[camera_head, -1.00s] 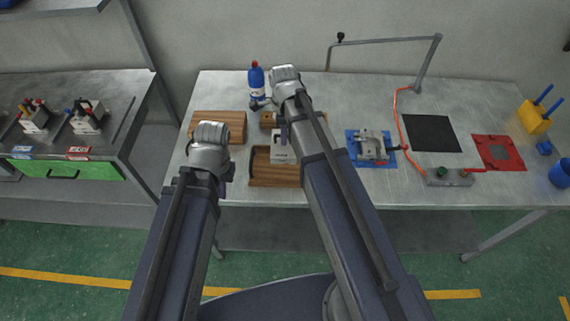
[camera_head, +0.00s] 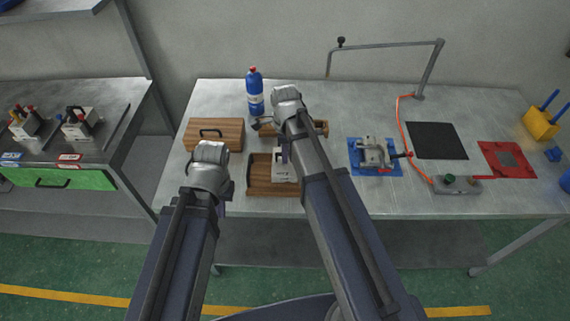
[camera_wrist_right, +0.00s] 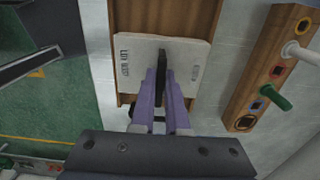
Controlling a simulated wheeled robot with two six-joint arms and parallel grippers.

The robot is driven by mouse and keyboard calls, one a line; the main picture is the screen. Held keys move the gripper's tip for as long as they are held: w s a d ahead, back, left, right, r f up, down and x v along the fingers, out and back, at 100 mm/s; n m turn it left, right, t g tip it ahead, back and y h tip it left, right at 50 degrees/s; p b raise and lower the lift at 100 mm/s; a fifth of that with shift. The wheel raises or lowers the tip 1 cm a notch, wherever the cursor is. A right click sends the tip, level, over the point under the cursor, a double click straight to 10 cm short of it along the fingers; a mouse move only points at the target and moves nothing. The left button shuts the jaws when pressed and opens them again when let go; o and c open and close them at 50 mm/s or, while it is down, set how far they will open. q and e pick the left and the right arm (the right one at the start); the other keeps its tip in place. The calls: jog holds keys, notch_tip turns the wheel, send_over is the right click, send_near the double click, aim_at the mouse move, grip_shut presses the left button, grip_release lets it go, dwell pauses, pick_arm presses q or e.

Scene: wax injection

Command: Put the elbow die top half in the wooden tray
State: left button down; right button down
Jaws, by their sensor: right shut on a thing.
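The elbow die top half (camera_head: 284,172) is a pale grey block with dark markings. My right gripper (camera_wrist_right: 162,78) is shut on its dark handle, with purple fingers on either side. The block is over the wooden tray (camera_head: 258,177), right of its middle in the head view. The tray also shows behind the block in the right wrist view (camera_wrist_right: 165,16). I cannot tell whether the block touches the tray floor. My left arm's wrist (camera_head: 208,165) is left of the tray; its gripper's fingers are mostly hidden below it.
A wooden box with a handle (camera_head: 214,133) stands left of the tray. A wooden tool rack (camera_wrist_right: 268,68) is behind the tray, near a blue bottle (camera_head: 254,92). Bare tabletop lies between tray and fixture.

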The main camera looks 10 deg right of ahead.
jog(key=shift+f+b, duration=1.7)
jog(key=shift+f, duration=0.1)
jog(key=shift+f, duration=0.1)
jog(key=shift+f, duration=0.15)
jog(key=c, duration=0.9)
grip_release()
jog(key=shift+r, duration=0.2)
notch_tip(320, 180, up, 12)
jog(key=p, duration=1.2)
jog(key=shift+r, duration=0.1)
jog(key=shift+s+a+n+h, duration=0.2)
jog(key=shift+s+a+n, duration=1.9)
jog(key=shift+n, duration=2.05)
jog(key=shift+s+a+n+h, duration=0.2)
jog(key=shift+s+a+n, duration=1.05)
jog(key=shift+s+n, duration=2.3)
jog(key=shift+s+a+n+h, duration=0.2)
jog(key=shift+s+a+n, duration=1.55)
jog(key=shift+n, duration=3.05)
